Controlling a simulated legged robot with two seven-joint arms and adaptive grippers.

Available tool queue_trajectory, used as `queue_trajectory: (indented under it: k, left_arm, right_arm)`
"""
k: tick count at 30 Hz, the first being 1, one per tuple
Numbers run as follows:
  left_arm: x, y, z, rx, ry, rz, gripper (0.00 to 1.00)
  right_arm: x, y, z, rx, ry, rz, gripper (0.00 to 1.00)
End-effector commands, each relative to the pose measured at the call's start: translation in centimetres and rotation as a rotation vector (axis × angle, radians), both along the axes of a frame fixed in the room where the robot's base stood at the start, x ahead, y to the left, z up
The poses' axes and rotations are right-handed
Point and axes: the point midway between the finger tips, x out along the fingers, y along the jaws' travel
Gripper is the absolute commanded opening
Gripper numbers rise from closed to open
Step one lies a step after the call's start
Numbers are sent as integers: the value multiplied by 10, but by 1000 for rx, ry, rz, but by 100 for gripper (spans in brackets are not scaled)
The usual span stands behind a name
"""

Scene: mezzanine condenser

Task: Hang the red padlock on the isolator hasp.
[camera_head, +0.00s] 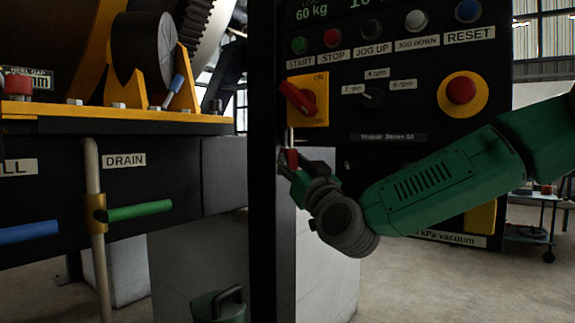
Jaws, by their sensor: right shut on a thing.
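The isolator is a yellow plate (322,110) with a red rotary handle (300,98) on the dark control panel, to the right of a dark upright post. The red padlock (292,157) is just below the plate's lower left corner, with its pale shackle (290,137) pointing up. My right gripper (288,165) comes in from the right and is shut on the padlock body, partly covering it. The hasp cannot be made out clearly, and I cannot tell whether the shackle passes through it. My left gripper is not in view.
The panel carries several push buttons, a selector knob (373,96) and a red emergency stop (461,91). A dark post (264,220) stands close left of the padlock. A drain pipe (97,230) with a green lever (140,211) is at left. A trolley (530,233) stands far right.

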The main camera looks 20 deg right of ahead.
Motion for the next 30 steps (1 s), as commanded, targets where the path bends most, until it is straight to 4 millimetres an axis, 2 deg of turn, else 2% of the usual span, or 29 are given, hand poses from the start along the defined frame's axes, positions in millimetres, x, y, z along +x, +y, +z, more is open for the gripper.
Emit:
queue_trajectory:
  k: [12,30]
  left_arm:
    - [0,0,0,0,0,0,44]
    - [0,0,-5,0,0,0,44]
  right_arm:
    - [16,-21,-1,1,-2,-3,0]
    - [23,-29,-12,0,-2,0,0]
